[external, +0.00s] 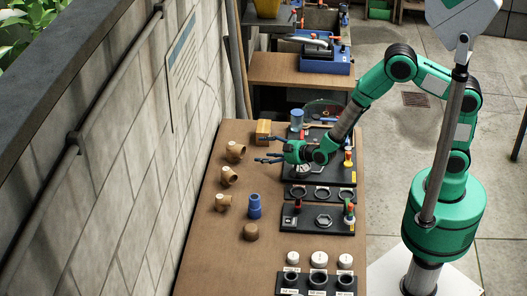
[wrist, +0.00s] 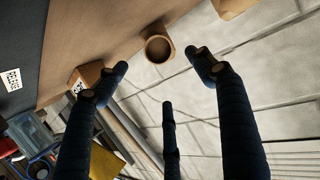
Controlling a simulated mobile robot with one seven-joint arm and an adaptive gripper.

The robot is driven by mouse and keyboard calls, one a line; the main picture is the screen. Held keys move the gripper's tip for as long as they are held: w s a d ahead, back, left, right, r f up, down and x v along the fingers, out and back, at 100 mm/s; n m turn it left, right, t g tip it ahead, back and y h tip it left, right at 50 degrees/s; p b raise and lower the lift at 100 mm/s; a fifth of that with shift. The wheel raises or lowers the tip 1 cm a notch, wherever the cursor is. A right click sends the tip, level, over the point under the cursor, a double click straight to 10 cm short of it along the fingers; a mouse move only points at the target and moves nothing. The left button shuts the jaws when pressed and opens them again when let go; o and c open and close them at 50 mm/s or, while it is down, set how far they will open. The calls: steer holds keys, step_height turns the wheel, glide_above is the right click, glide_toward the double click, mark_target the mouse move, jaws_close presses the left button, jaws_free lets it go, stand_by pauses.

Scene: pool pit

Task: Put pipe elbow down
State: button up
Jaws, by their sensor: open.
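Three tan pipe elbows lie in a row along the wall side of the wooden bench. The far elbow (external: 235,151) is nearest my gripper (external: 265,158), which is to its right with its dark fingers spread and pointing left toward the wall. In the wrist view an elbow (wrist: 158,46) shows its round opening beyond the fingertips, apart from them. My gripper (wrist: 160,75) is open with nothing between its fingers. The middle elbow (external: 228,175) and the near elbow (external: 223,202) lie closer to the camera. Part of a tan piece (wrist: 232,6) is cut off at the wrist view's top edge.
An orange-brown block (external: 263,132) stands just behind my gripper. A blue cylinder (external: 255,206) and a brown cap (external: 250,232) stand nearer the front. Black fixture boards (external: 318,218) line the right side. The stone wall (external: 150,170) borders the bench's left edge.

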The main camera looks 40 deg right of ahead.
stand_by(0.5)
steer(key=s+d+r+m+g+h, duration=0.1)
steer(key=s+d+r+g, duration=0.15)
steer(key=d+r, duration=0.9)
steer(key=s+d+r+m+g+h, duration=0.1)
steer(key=s+d+r+m, duration=0.15)
steer(key=d+r, duration=0.95)
steer(key=s+d+r+m+g+h, duration=0.1)
steer(key=s+d+r, duration=0.1)
steer(key=s+d, duration=0.4)
steer(key=s+d+r+m+g+h, duration=0.1)
steer(key=s+d+r, duration=0.2)
steer(key=s, duration=1.1)
steer(key=s+d+r+m+g+h, duration=0.1)
steer(key=s+d+r+g, duration=0.1)
steer(key=s+d, duration=0.8)
steer(key=shift+r, duration=0.4)
steer(key=shift+d, duration=0.1)
